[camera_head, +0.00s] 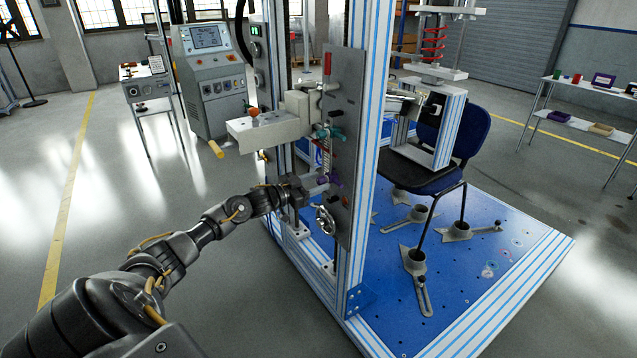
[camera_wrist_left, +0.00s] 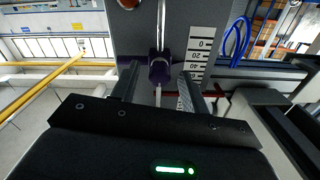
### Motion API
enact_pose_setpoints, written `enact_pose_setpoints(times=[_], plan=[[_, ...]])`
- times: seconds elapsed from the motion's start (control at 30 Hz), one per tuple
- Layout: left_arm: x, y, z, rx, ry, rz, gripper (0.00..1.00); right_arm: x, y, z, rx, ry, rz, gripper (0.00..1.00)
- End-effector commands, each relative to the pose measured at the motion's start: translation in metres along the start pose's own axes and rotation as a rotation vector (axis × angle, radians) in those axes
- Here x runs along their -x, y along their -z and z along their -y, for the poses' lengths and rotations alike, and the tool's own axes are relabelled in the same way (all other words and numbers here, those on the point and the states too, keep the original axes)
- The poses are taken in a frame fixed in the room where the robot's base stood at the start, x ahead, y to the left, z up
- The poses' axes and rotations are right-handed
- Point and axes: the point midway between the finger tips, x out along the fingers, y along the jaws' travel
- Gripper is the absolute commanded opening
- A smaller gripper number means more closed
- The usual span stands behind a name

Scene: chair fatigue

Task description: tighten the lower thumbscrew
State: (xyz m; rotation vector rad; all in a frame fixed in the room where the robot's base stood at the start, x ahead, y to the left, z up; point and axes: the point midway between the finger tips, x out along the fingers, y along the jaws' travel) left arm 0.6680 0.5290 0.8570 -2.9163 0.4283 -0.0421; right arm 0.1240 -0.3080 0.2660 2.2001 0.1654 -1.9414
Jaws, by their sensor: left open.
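The lower thumbscrew is a small purple knob (camera_head: 335,179) on the grey upright plate (camera_head: 343,110) of the test frame. A teal knob (camera_head: 333,133) sits above it on the same plate. My left gripper (camera_head: 318,185) reaches in from the left, close to the purple knob. In the left wrist view the purple knob (camera_wrist_left: 160,66) shows between the tips of my left gripper (camera_wrist_left: 160,82). The two fingers are apart, one on each side of the knob, with gaps visible. I cannot tell how deep the knob sits between them. My right gripper is not in view.
A handwheel (camera_head: 325,219) is just below my left gripper. A beige block (camera_head: 265,130) juts out above my forearm. A blue chair (camera_head: 440,150) stands on the blue base plate (camera_head: 500,250) behind the frame post. The floor at left is clear.

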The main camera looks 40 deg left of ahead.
Motion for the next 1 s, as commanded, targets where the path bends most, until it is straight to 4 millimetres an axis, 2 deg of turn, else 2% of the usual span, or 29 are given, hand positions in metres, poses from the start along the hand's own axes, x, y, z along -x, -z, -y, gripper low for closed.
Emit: enact_pose_setpoints(times=[0.13,0.43,0.8,1.0], plan=[[-0.0087,0.0002,-0.0004,0.0,-0.001,0.0,0.45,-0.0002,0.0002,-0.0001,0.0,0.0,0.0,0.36],[-0.0104,0.0,-0.0007,-0.001,-0.001,0.0,0.45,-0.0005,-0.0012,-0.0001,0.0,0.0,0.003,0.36],[-0.0101,0.0002,-0.0005,-0.001,-0.001,0.0,0.0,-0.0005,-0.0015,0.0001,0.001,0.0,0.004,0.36],[-0.01,0.0,-0.0004,-0.016,-0.001,0.0,0.0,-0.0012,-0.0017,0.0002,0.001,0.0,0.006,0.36]])
